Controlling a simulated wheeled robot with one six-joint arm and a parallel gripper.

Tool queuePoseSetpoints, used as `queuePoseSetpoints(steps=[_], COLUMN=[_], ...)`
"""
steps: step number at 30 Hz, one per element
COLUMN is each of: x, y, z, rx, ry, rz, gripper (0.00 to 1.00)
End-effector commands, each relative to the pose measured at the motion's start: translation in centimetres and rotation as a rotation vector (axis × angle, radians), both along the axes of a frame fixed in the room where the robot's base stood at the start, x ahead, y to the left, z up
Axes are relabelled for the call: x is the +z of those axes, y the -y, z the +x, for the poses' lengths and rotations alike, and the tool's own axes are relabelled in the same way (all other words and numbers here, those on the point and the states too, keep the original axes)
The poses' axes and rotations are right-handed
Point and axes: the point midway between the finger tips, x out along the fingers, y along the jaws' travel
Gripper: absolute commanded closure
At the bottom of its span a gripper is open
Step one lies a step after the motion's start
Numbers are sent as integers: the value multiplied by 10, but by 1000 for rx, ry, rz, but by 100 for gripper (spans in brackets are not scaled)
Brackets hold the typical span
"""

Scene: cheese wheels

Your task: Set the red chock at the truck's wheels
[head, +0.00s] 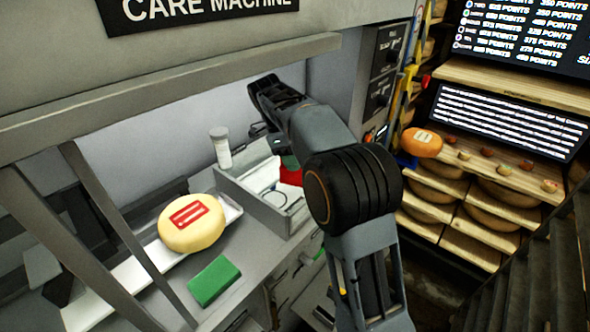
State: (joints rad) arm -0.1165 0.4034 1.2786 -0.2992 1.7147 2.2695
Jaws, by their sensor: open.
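A red object (290,175) lies in or at a grey open box on the counter, partly hidden behind my arm; I cannot tell its full shape or whether it is the chock. No truck or truck wheels can be made out. My gripper (258,113) is open, above and behind the box, near the back wall of the machine. Nothing shows between its fingers, though it is seen small and from behind.
A pale cheese wheel (192,236) with a red label sits on a white tray (128,287). A green block (214,280) lies in front. A white cylinder (221,150) stands beside the grey box (262,207). Diagonal grey bars cross the left. Cheese shelves (470,246) stand right.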

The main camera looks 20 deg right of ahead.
Motion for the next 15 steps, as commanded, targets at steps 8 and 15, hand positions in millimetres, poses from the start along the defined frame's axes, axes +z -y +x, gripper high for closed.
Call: queuePoseSetpoints(steps=[8, 15], x=[0, 0], y=[0, 0], z=[0, 0], rx=[0, 0], ry=[0, 0], rz=[0, 0], gripper=[78, 100])
